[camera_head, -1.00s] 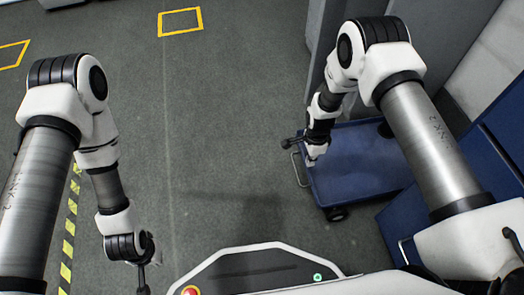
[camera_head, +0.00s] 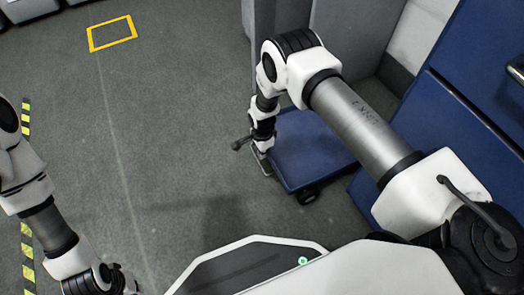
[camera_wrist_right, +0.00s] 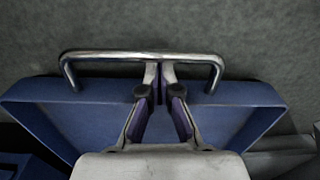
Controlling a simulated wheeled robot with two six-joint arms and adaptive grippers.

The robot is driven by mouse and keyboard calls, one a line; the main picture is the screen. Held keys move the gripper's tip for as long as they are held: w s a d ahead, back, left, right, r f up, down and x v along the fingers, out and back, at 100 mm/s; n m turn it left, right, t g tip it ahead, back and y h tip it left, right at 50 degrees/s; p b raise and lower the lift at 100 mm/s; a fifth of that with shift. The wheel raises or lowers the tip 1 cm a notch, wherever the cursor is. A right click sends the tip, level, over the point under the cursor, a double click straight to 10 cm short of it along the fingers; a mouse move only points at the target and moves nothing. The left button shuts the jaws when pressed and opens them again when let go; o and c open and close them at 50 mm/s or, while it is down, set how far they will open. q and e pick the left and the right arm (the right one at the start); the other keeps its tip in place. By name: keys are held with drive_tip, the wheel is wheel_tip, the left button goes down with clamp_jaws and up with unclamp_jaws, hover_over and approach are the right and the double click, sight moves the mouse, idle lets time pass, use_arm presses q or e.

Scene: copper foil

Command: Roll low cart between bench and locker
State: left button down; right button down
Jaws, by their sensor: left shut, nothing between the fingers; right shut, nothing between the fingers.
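The low cart (camera_head: 312,150) is a flat blue platform on small dark wheels, standing on the grey floor right of centre. Its metal handle (camera_head: 262,160) is at its left side and shows as a bent bar in the right wrist view (camera_wrist_right: 110,57). My right gripper (camera_wrist_right: 159,72) is shut, with its fingertips at the middle of the bar; I cannot tell whether they touch it. In the head view the right gripper (camera_head: 260,148) is small, beside the cart's left edge. My left forearm shows at lower left, but its fingers are outside the picture.
A tall blue cabinet (camera_head: 470,70) stands at the right, close to the cart. A grey upright unit (camera_head: 345,40) stands behind the cart. Open floor (camera_head: 180,130) lies to the left, with a yellow square (camera_head: 112,33) and a yellow-black stripe (camera_head: 27,240).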

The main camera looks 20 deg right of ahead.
sight(289, 143)
drive_tip(key=d, duration=0.3)
drive_tip(key=w+d, duration=0.1)
drive_tip(key=d, duration=0.7)
drive_tip(key=shift+w+d, duration=0.15)
use_arm(q)
drive_tip(key=shift+f, duration=0.1)
